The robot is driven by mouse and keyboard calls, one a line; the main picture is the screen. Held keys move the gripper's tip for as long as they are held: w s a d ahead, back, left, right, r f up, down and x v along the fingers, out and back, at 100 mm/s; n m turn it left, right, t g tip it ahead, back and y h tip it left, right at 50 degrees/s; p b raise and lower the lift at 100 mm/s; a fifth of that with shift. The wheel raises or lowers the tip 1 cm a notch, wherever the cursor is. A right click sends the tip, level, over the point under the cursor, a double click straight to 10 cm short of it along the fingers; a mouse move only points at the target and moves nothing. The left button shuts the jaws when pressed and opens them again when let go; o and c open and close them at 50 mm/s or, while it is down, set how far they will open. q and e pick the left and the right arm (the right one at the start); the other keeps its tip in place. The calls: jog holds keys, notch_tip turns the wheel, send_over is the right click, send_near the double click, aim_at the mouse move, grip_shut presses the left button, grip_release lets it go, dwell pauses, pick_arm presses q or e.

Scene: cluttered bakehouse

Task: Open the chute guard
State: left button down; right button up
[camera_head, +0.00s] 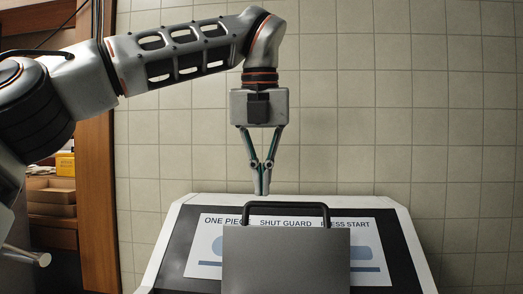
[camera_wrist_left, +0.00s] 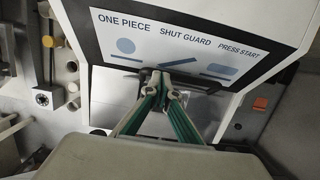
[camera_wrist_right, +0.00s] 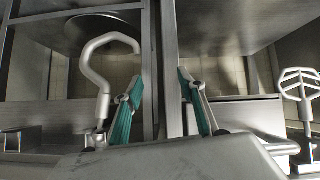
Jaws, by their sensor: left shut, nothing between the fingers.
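The chute guard (camera_head: 286,262) is a plain grey plate with a black bar handle (camera_head: 276,208) along its top edge. It covers the lower middle of the sign in the head view. In the left wrist view the guard (camera_wrist_left: 206,112) lies below the sign. My left gripper (camera_head: 262,190) points down with its fingertips together and empty. It overlaps the handle (camera_wrist_left: 207,83) in the left wrist view; I cannot tell whether they touch. My right gripper (camera_wrist_right: 157,78) has its fingers apart and empty, and shows only in its own wrist view.
The white machine (camera_head: 160,262) bears a sign (camera_head: 204,250) reading one piece, shut guard, press start. A tiled wall (camera_head: 400,110) stands behind. Wooden shelving (camera_head: 97,190) is at the left. Steel framing, a hook (camera_wrist_right: 95,62) and a whisk (camera_wrist_right: 300,95) surround my right gripper.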

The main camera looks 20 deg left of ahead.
pick_arm(q)
jog(key=v, duration=1)
jog(key=shift+s+r, duration=0.15)
jog(key=shift+r, duration=0.05)
jog(key=shift+d, duration=0.15)
